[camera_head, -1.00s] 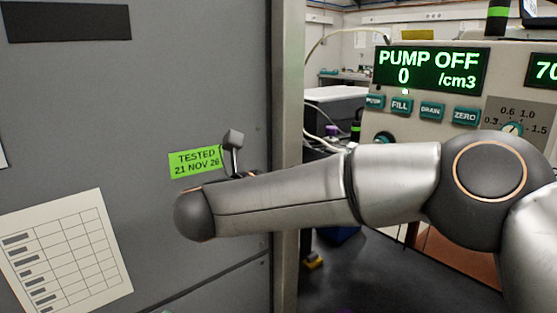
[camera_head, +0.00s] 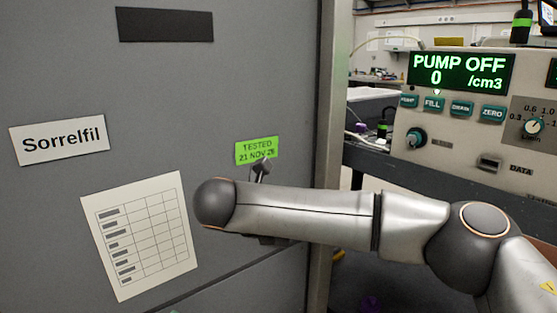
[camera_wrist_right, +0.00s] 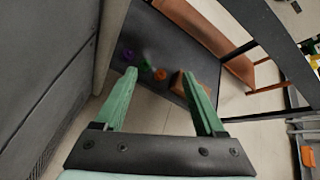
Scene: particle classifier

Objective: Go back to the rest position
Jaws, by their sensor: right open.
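My right arm (camera_head: 310,215) comes in from the right in the head view and lies across the front of a grey cabinet. Its gripper is hidden there. In the right wrist view my right gripper (camera_wrist_right: 160,75) is open, with its two green fingers apart and nothing between the tips. Below the fingers, apart from them, are a dark surface (camera_wrist_right: 165,45) and small purple, green and orange things (camera_wrist_right: 144,66). My left gripper is in neither view.
A pump panel (camera_head: 450,145) reading "PUMP OFF 0 /cm3" stands on a dark bench at right. Pale floor shows between.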

